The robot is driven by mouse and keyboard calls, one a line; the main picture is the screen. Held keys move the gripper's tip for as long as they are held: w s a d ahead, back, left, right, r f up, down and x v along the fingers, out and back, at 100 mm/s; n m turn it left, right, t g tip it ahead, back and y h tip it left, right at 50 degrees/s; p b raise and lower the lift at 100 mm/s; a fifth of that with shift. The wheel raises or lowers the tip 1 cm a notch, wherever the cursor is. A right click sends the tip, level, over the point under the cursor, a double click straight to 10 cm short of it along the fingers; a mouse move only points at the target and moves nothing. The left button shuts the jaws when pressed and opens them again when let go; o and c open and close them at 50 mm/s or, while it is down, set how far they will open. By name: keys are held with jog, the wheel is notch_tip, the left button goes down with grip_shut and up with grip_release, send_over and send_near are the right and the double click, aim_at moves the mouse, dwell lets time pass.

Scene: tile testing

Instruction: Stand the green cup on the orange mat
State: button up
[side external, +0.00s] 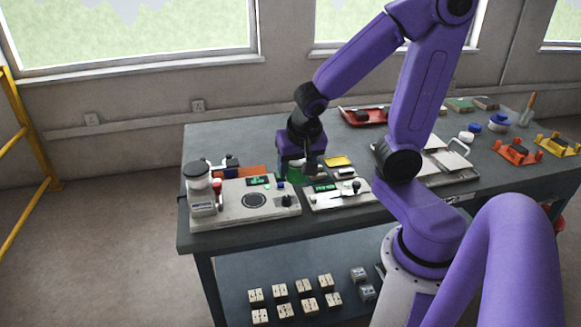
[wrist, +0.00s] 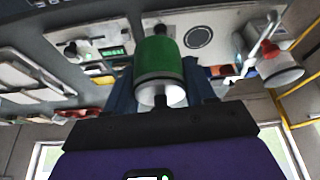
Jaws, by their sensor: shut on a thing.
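The green cup (wrist: 160,58) is in the middle of the wrist view, its pale open end towards the camera. My gripper (wrist: 160,92) is shut on it; a dark finger overlaps the pale opening. In the side external view my gripper (side external: 291,170) points down over the back of the bench, and only a little green shows around it, so the cup's height above the bench is hard to tell. The orange mat (side external: 252,171) lies left of my gripper, behind the white tester, partly hidden. A bit of orange also shows right of the cup in the wrist view (wrist: 229,70).
A smaller device (side external: 338,194) and a yellow block (side external: 338,161) are to the right. A red tray (side external: 362,117) lies behind. The bench's back left is clear.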

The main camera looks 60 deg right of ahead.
jog(key=r, duration=0.4)
jog(key=shift+w+r, duration=0.2)
jog(key=shift+r, duration=0.15)
jog(key=w+d+r, duration=0.1)
jog(key=w+d, duration=0.1)
jog(key=w, duration=0.8)
send_over(254, 168)
jog(key=s, duration=0.1)
jog(key=f, duration=0.1)
jog(key=shift+a+f, duration=0.2)
jog(key=shift+f, duration=4.85)
jog(key=shift+a+f, duration=0.2)
jog(key=shift+f, duration=4.85)
jog(key=shift+f, duration=0.3)
jog(key=o, duration=1.5)
jog(key=shift+o, duration=0.2)
